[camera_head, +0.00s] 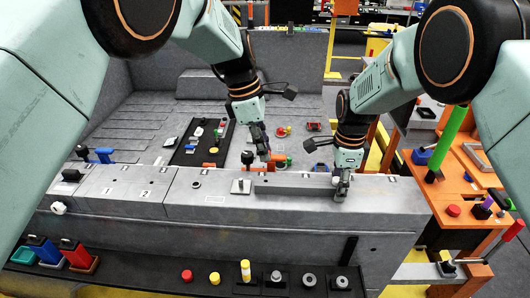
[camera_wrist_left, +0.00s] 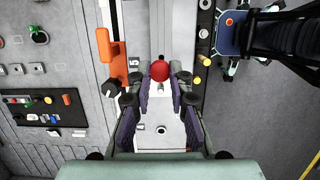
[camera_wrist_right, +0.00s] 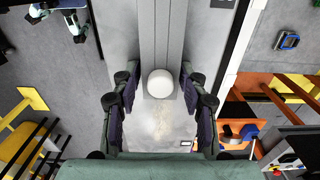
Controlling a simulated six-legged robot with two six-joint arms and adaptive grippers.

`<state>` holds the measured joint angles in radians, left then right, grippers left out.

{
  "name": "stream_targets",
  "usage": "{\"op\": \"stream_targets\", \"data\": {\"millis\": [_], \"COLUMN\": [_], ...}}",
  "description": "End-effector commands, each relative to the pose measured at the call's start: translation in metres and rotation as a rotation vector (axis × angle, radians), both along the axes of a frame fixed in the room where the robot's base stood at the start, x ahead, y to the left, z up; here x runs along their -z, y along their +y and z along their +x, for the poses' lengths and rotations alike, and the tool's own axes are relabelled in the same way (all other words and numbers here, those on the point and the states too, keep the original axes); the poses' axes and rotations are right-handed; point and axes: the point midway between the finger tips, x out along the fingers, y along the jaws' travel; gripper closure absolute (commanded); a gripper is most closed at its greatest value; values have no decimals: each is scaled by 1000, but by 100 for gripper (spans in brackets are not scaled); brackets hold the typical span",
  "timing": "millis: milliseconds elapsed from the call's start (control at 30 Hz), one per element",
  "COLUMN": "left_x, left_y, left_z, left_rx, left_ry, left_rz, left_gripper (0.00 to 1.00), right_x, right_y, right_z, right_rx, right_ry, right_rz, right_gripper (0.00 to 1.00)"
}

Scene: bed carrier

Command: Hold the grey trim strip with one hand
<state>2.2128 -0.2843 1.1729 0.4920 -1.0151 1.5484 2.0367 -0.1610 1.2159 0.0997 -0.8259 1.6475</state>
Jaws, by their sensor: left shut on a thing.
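The grey trim strip (camera_head: 292,184) is a long bar along the top of the grey ledge. In the left wrist view, it runs up the middle (camera_wrist_left: 158,32), with a red ball (camera_wrist_left: 160,70) near its end. My left gripper (camera_head: 265,158) is shut on the strip near its left end; its fingertips are partly hidden in the head view. My right gripper (camera_head: 342,190) is at the strip's right end. In the right wrist view, its fingers stand apart on both sides of a white ball (camera_wrist_right: 160,83), below the strip (camera_wrist_right: 160,30).
A row of buttons and cylinders (camera_head: 245,270) is in front. An orange table (camera_head: 445,185) with small objects stands at the right.

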Motion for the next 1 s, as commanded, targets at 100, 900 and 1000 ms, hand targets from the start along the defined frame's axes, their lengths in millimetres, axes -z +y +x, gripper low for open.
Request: {"op": "stream_targets", "data": {"millis": [100, 900, 1000], "left_x": [0, 0, 0], "left_y": [0, 0, 0], "left_z": [0, 0, 0], "left_rx": [0, 0, 0], "left_ry": [0, 0, 0], "left_rz": [0, 0, 0], "left_gripper": [100, 100, 100], "right_x": [0, -81, -98], "right_y": [0, 0, 0], "right_z": [1, 3, 3], "right_rx": [0, -1, -1], "right_ry": [-2, -9, -8], "right_rz": [0, 0, 0], "right_gripper": [43, 40, 40]}}
